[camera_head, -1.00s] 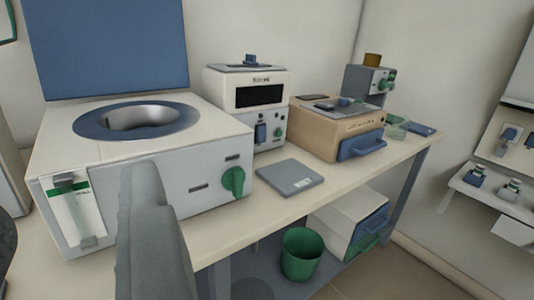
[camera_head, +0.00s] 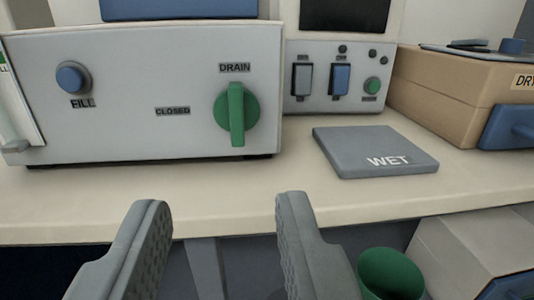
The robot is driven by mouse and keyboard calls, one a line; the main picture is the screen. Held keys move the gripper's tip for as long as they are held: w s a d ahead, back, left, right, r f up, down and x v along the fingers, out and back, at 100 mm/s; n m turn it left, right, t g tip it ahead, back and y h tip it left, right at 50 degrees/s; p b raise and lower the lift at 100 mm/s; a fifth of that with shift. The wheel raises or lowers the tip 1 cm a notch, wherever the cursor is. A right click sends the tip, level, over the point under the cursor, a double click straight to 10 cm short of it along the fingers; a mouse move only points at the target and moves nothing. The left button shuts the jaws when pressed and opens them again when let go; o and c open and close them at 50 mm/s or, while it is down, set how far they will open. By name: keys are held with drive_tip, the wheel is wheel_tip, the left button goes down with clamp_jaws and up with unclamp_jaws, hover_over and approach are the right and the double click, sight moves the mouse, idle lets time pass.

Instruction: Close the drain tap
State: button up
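The drain tap (camera_head: 237,113) is a green round knob with a raised bar handle on the front of a white machine (camera_head: 140,125). Its handle points straight down. The word DRAIN is printed above it and CLOSED to its left. My gripper (camera_head: 218,215) is open and empty, with its two grey fingers apart at the bottom of the view. It is in front of the bench edge, below and short of the tap, and touches nothing that I can see.
A blue FILL button (camera_head: 72,77) is left of the tap. A grey WET pad (camera_head: 375,150) lies on the bench (camera_head: 300,205) to the right. A switch panel (camera_head: 335,80) and a tan box (camera_head: 450,100) stand behind it. A green bin (camera_head: 390,272) is below the bench.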

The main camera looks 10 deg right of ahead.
approach(236, 100)
drive_tip(key=w, duration=0.8)
drive_tip(key=shift+w, duration=0.25)
clamp_jaws()
